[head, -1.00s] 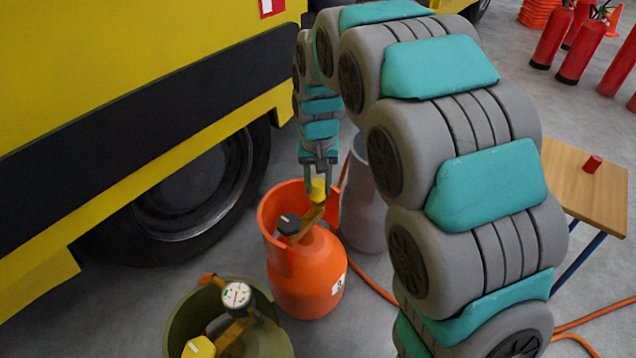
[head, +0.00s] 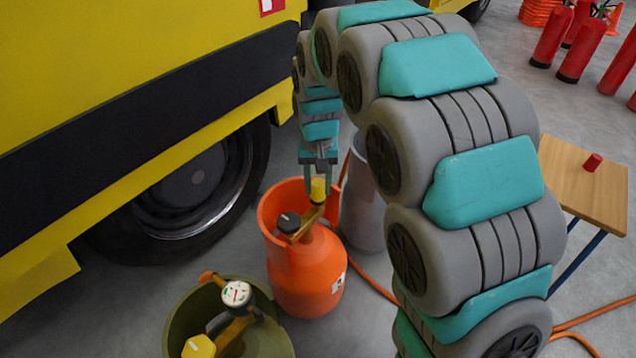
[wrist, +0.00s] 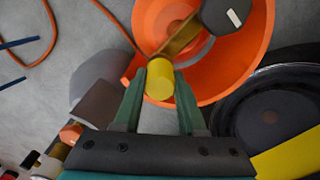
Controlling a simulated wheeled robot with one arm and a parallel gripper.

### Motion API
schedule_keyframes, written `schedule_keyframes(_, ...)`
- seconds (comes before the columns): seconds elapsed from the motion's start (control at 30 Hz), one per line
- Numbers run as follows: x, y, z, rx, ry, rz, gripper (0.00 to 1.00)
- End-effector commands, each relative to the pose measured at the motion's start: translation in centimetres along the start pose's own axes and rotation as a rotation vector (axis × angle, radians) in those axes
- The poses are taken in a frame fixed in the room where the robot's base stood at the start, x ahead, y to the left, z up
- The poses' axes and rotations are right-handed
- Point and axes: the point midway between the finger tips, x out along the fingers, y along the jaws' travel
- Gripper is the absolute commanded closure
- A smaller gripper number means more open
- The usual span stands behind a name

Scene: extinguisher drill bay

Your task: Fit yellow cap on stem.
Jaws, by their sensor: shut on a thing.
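The yellow cap (head: 318,190) is a small cylinder. My gripper (head: 318,190) points down and is shut on it; both fingers flank the cap in the wrist view (wrist: 160,82). The cap is at the outer end of the brass valve (head: 312,213) on the orange gas cylinder (head: 305,272). The brass valve also shows in the wrist view (wrist: 180,38). The stem itself is hidden behind the cap, and I cannot tell whether the cap is seated on it or just above.
A dark knob (head: 288,222) sits on the valve's other end, inside the orange collar. An olive cylinder (head: 180,315) with a gauge (head: 236,294) stands nearer. A grey cylinder (head: 360,205) stands behind. A yellow vehicle (head: 110,110) is at left; a wooden table (head: 585,195) is at right.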

Motion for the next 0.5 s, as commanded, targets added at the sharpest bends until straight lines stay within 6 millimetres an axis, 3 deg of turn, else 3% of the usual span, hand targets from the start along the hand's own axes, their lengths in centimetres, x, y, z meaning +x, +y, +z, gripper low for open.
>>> schedule_keyframes(0.5, 0.88, 0.0, -0.01, 0.0, 0.0, 0.0, 1.0)
